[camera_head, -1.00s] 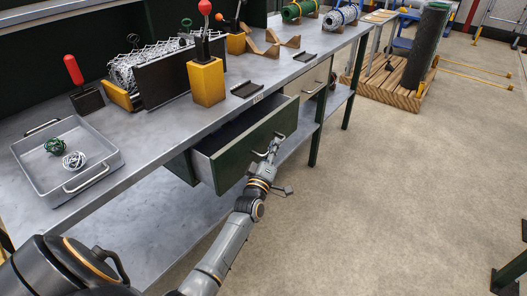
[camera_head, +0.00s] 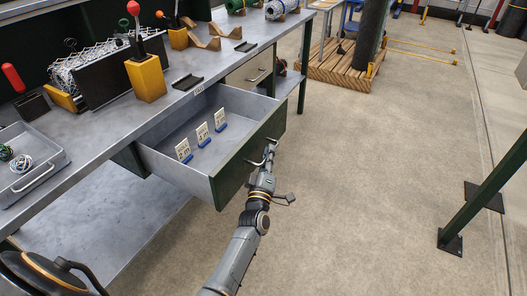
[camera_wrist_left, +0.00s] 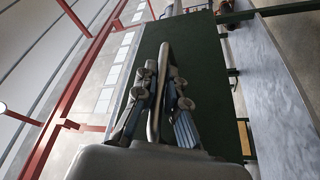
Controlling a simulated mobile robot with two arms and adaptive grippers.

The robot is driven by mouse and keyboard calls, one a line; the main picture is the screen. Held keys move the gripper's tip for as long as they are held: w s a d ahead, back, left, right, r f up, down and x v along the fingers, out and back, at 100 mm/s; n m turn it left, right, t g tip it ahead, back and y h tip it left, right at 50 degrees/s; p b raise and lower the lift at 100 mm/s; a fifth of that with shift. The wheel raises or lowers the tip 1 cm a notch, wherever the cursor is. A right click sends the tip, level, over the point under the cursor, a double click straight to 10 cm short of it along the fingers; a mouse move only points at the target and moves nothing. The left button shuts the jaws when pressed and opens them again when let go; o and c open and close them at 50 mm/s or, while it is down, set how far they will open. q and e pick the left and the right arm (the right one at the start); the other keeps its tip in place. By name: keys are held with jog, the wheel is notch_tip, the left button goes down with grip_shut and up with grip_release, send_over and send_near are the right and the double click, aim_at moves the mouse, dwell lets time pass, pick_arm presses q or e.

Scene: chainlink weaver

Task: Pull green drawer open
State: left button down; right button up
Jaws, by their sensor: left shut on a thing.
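The green drawer (camera_head: 240,163) stands well out from under the workbench, with its grey inside showing. My left gripper (camera_head: 269,153) is at the drawer's front, shut on the metal handle (camera_head: 254,162). In the left wrist view the handle bar (camera_wrist_left: 158,90) runs between the two fingers, in front of the green drawer front (camera_wrist_left: 198,75). My right gripper is not in view.
The grey workbench top (camera_head: 105,125) holds a grey tray (camera_head: 50,155), a yellow block with a red-knobbed lever (camera_head: 147,78) and a wire-mesh piece (camera_head: 82,67). The floor (camera_head: 360,170) to the right is clear up to a green post (camera_head: 485,190).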

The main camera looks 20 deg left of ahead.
pick_arm(q)
jog(key=shift+d, duration=0.1)
dwell(0.3)
jog(key=c, duration=1.4)
grip_release()
jog(key=shift+s+f, duration=0.1)
jog(key=shift+s, duration=0.05)
jog(key=v, duration=1.1)
jog(key=shift+s, duration=0.35)
jog(key=shift+d, duration=0.15)
